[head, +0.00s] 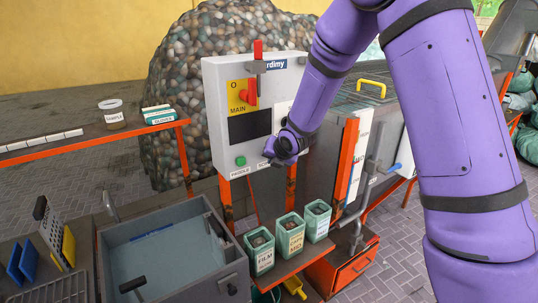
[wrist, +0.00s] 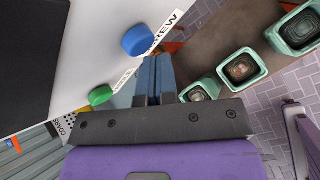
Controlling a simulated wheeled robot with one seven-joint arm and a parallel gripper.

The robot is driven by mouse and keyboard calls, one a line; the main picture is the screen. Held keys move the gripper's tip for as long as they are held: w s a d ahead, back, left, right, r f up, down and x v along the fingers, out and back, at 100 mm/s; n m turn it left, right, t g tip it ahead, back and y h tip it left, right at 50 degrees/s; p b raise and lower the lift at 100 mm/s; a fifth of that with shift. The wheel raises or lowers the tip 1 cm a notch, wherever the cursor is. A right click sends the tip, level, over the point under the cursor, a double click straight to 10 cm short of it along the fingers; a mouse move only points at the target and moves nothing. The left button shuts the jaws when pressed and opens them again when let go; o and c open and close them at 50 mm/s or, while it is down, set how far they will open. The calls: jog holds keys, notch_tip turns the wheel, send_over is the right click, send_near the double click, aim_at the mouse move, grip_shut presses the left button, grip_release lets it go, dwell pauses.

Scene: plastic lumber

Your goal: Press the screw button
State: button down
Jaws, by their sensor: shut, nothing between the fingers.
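The white control panel (head: 219,112) stands in the middle of the head view. Its blue button (wrist: 137,40) shows in the wrist view, beside a label of which I read "REW". In the head view my arm hides this button. A green button (wrist: 101,95) sits lower on the panel and also shows in the head view (head: 240,161). My gripper (head: 272,152) is at the panel's lower right. In the wrist view its blue fingers (wrist: 155,62) are shut and empty. Their tips are just below and right of the blue button; I cannot tell whether they touch it.
The panel also carries a red switch (head: 250,93) marked MAIN and a dark screen (head: 250,126). Several green-rimmed bins (head: 262,252) stand below on a shelf. A grey water basin (head: 165,255) is at lower left. A grey machine (head: 352,100) stands behind my arm.

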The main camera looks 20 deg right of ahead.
jog(key=shift+w+a, duration=0.15)
jog(key=shift+w, duration=0.3)
dwell(0.7)
jog(key=shift+s, duration=0.1)
jog(key=shift+s+d, duration=0.3)
jog(key=shift+s, duration=0.45)
jog(key=shift+s+d, duration=0.25)
jog(key=shift+s, duration=0.55)
jog(key=shift+s+d, duration=0.25)
jog(key=shift+s, duration=0.55)
jog(key=shift+s+d, duration=0.25)
jog(key=shift+s, duration=0.55)
